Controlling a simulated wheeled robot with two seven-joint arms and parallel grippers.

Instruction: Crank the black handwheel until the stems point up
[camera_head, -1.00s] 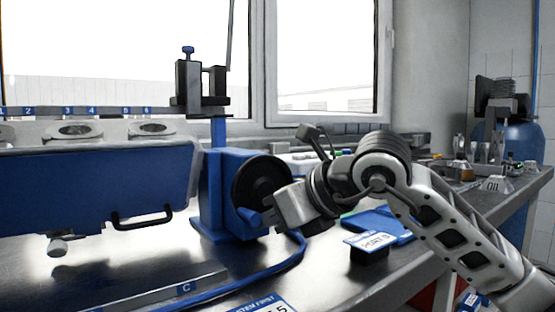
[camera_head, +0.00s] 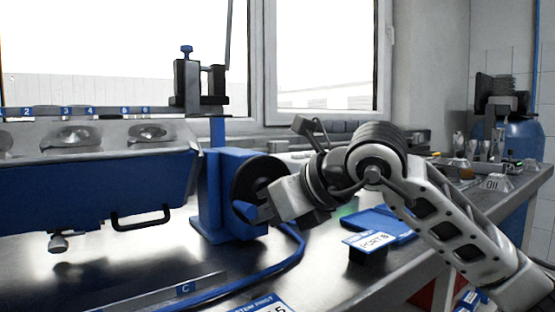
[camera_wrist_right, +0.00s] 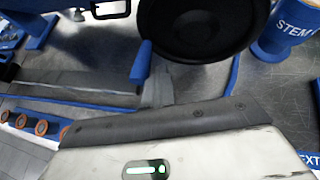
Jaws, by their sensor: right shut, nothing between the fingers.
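The black handwheel (camera_head: 257,172) sits on the right side of a blue stand (camera_head: 222,190), its lower right covered by my right arm. Its blue crank handle (camera_head: 243,210) is at the lower left of the rim. The handle (camera_wrist_right: 142,62) and the dark wheel (camera_wrist_right: 200,25) also show in the right wrist view. My right gripper (camera_wrist_right: 157,88) is shut and empty, close beside the handle; I cannot tell whether they touch. The blue-sided cylinder head (camera_head: 100,190) is tilted, its round chambers partly facing me. A short knob (camera_head: 58,243) hangs below it. No upward stems are visible. My left gripper is out of view.
A blue hose (camera_head: 292,255) curves over the metal bench past the stand. A black block with a label (camera_head: 368,250) and a blue tray (camera_head: 385,222) lie right of it. A clamp post (camera_head: 188,85) rises behind the stand.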

